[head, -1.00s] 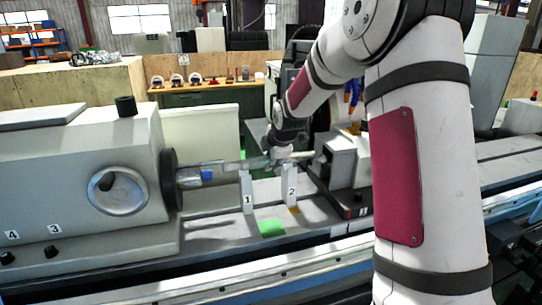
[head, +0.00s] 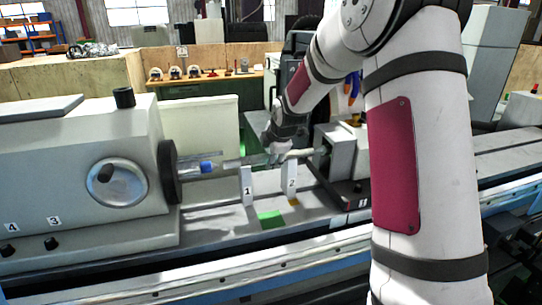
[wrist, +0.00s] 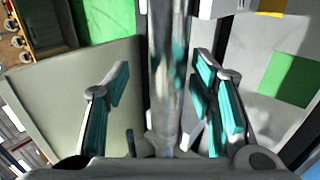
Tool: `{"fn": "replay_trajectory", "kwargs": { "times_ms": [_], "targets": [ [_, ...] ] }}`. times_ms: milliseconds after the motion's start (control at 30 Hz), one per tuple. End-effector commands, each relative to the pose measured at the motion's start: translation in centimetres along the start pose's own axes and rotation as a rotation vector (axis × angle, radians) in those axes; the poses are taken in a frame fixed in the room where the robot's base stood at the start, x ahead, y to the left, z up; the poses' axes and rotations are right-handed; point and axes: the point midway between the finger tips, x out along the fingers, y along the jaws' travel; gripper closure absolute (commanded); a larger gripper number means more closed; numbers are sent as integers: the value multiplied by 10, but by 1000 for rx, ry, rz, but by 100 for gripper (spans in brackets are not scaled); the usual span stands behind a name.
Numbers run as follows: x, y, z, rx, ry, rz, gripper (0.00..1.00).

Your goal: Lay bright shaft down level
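The bright shaft (head: 234,163) runs across the tops of post 1 (head: 247,187) and post 2 (head: 292,184) in the head view, its right end a little higher in the picture. I cannot tell whether it touches both posts. My gripper (head: 277,154) is at the shaft, between the posts. In the wrist view the shiny shaft (wrist: 168,80) passes between the two teal-padded fingers of my gripper (wrist: 163,66). The fingers stand apart, with a clear gap on the left and a narrower one on the right.
The grinder's left head (head: 80,150) has a round chuck plate and a blue-marked centre (head: 207,167) near the shaft's left end. The tailstock block (head: 338,150) stands at the right. A green patch (head: 271,219) lies on the bed in front of the posts.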

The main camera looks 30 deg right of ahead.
Motion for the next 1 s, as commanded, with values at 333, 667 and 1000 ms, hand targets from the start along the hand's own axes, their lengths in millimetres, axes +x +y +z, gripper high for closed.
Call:
{"fn": "replay_trajectory", "kwargs": {
  "times_ms": [333,667,1000],
  "targets": [
    [0,-8,0,1,2,-18,48],
    [-57,-3,2,1,-2,-7,48],
    [-110,-2,1,2,-1,-6,48]
  ]
}}
